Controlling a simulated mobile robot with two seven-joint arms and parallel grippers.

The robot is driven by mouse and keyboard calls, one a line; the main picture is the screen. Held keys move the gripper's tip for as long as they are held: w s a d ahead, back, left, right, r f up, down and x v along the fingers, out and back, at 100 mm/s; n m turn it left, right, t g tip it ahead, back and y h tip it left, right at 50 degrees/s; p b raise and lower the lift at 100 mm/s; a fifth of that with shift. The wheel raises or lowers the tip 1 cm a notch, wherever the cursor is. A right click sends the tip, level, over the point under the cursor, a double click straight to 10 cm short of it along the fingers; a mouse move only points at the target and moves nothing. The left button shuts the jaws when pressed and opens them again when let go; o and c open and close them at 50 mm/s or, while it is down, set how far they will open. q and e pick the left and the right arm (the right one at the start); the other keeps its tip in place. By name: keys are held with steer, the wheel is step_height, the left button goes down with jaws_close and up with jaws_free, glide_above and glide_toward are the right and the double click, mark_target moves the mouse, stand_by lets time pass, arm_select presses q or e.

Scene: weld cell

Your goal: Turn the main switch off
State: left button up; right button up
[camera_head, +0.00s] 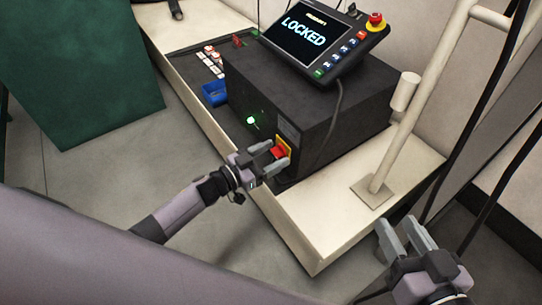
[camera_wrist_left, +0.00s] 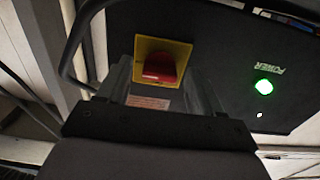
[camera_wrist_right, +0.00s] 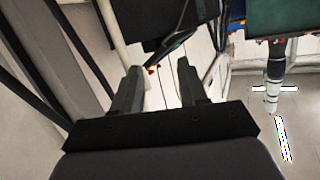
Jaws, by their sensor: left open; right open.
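The main switch is a red knob (camera_head: 280,152) on a yellow plate, on the front face of the dark control box (camera_head: 320,110). In the left wrist view the red knob (camera_wrist_left: 160,67) sits on its yellow plate (camera_wrist_left: 183,50), between and beyond the fingertips. My left gripper (camera_head: 269,156) is open right at the switch, a finger on either side; I cannot tell whether they touch it. It also shows in the left wrist view (camera_wrist_left: 160,85). A green power light (camera_head: 250,120) is lit beside the switch. My right gripper (camera_head: 407,236) is open and empty, well away.
A pendant (camera_head: 320,38) reading LOCKED, with a red emergency button (camera_head: 375,20), lies on top of the box. A blue bin (camera_head: 214,94) stands beside it. A white post (camera_head: 400,130) rises from the pale bench (camera_head: 330,225). A green panel (camera_head: 85,70) stands left.

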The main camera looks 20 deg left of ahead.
arm_select(q)
steer(key=c, duration=1.1)
steer(key=shift+o, duration=0.2)
